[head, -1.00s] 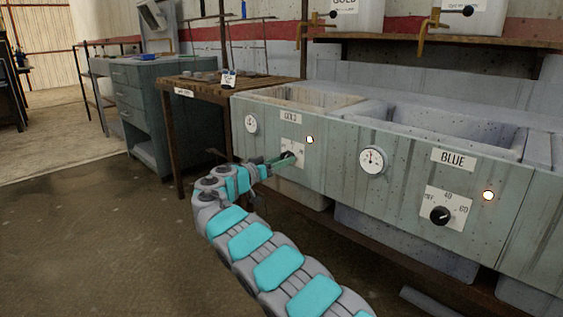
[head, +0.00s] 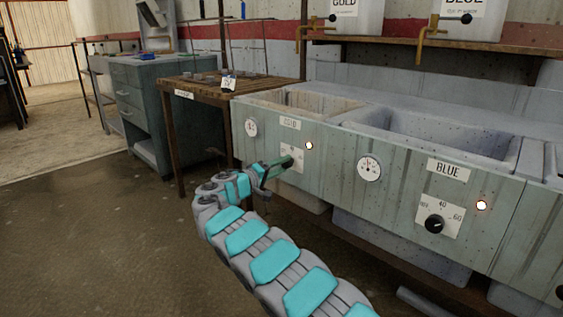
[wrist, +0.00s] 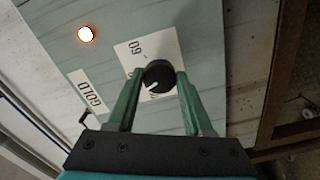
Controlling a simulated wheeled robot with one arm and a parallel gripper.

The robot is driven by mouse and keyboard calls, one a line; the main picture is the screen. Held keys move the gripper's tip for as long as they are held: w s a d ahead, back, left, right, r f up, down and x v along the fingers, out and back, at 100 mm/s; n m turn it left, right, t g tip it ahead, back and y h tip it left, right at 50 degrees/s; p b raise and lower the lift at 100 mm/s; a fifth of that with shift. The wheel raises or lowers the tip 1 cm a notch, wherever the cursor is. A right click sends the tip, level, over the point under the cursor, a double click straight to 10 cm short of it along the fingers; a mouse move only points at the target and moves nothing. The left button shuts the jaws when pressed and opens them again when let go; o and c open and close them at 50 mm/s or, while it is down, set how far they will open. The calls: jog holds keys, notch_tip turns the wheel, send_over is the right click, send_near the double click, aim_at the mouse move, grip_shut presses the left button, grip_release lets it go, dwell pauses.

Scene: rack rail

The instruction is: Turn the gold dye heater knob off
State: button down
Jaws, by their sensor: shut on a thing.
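The gold heater knob (wrist: 159,75) is black and round with a pale pointer mark, on a white dial plate (wrist: 137,54) beside the GOLD label (wrist: 87,92). My gripper (wrist: 158,82) has its two green fingers on either side of the knob, shut on it. In the head view my gripper (head: 282,166) reaches the gold panel from the front left and hides part of the dial (head: 297,153). The gold indicator light (head: 309,146) glows; it also shows in the wrist view (wrist: 85,34).
To the right are a gauge (head: 369,167), the BLUE label (head: 447,168), the blue knob (head: 434,224) and its glowing light (head: 481,205). A wooden slatted table (head: 190,84) stands left of the vats. The floor in front is open.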

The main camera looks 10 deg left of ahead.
jog(key=shift+r+n+p, duration=0.1)
jog(key=shift+n+p, duration=2.25)
jog(key=shift+n, duration=1.55)
jog(key=shift+c, duration=1.5)
grip_release()
jog(key=shift+a, duration=0.1)
jog(key=v, duration=0.7)
jog(key=shift+s+a, duration=0.2)
jog(key=shift+s, duration=0.1)
